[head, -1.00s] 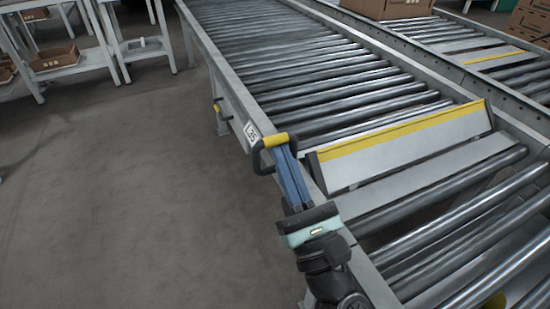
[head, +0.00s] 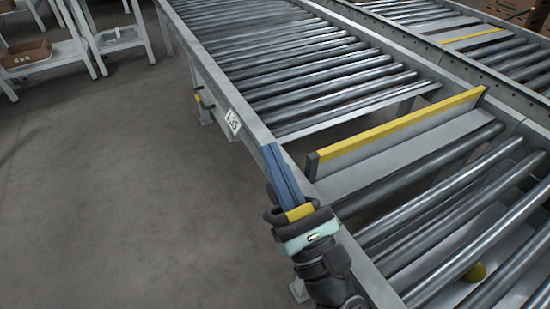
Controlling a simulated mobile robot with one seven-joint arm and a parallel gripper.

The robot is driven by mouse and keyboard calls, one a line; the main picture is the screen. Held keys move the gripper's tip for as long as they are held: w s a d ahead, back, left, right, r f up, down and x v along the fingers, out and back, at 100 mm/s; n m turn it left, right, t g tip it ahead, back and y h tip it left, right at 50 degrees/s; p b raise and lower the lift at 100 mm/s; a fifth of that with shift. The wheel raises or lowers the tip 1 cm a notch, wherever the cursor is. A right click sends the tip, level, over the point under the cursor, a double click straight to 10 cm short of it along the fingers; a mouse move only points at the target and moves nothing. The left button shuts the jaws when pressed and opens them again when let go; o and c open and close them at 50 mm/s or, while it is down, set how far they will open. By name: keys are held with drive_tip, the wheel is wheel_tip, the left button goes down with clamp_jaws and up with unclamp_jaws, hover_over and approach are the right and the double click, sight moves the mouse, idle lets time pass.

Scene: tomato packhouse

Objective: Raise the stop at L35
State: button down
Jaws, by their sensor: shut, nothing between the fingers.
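The stop (head: 400,132) at L35 is a plate with a yellow top edge across the near roller conveyor. It stands up on edge, with an open gap on its far side. The white L35 label (head: 234,122) is on the conveyor's left side rail. The lever's yellow handle (head: 299,212) with its dark bracket is close to my gripper's palm, beside the rail. My gripper (head: 270,150) has its blue fingers shut with nothing between them. They reach past the handle along the rail; whether they touch it I cannot tell.
A second conveyor with another yellow-edged stop (head: 472,40) runs on the right. White shelving with a cardboard box (head: 26,55) stands at the far left. The floor left of the conveyor is clear.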

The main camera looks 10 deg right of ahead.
drive_tip(key=s+d+p, duration=0.4)
drive_tip(key=s+p, duration=0.1)
drive_tip(key=s, duration=0.7)
drive_tip(key=shift+s+f+p, duration=0.2)
drive_tip(key=shift+s+p, duration=0.1)
drive_tip(key=shift+w, duration=0.1)
